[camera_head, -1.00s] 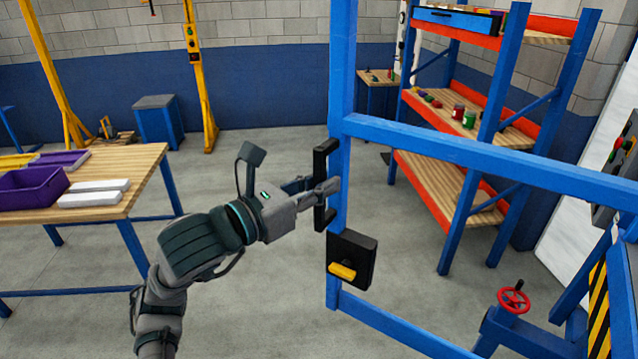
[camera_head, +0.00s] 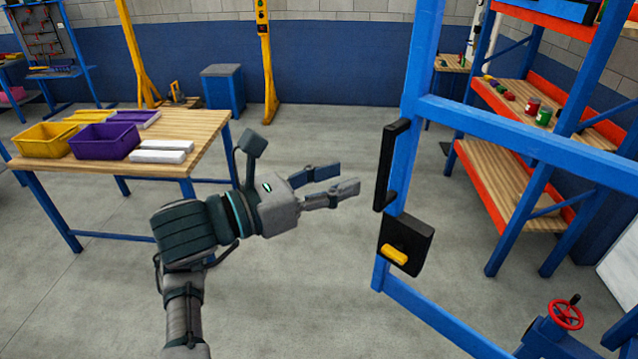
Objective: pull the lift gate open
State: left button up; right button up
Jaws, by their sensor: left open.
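The lift gate (camera_head: 408,175) is a blue frame at the right of the head view, with its upright post and cross bars in sight. A black vertical handle (camera_head: 388,165) is fixed on the post. Below it is a black latch box (camera_head: 418,236) with a yellow lever (camera_head: 395,254). My left gripper (camera_head: 349,179) is open and empty, to the left of the handle, with a gap between its fingertips and the handle. My right gripper is not in view.
A wooden table (camera_head: 205,125) with a purple bin (camera_head: 104,141) and a yellow bin (camera_head: 44,140) stands at the left. Orange and blue shelves (camera_head: 505,185) stand behind the gate. A red handwheel (camera_head: 565,314) is at the lower right. The floor (camera_head: 330,130) beyond the gripper is clear.

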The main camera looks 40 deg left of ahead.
pick_arm(q)
jog(key=shift+v, duration=1.5)
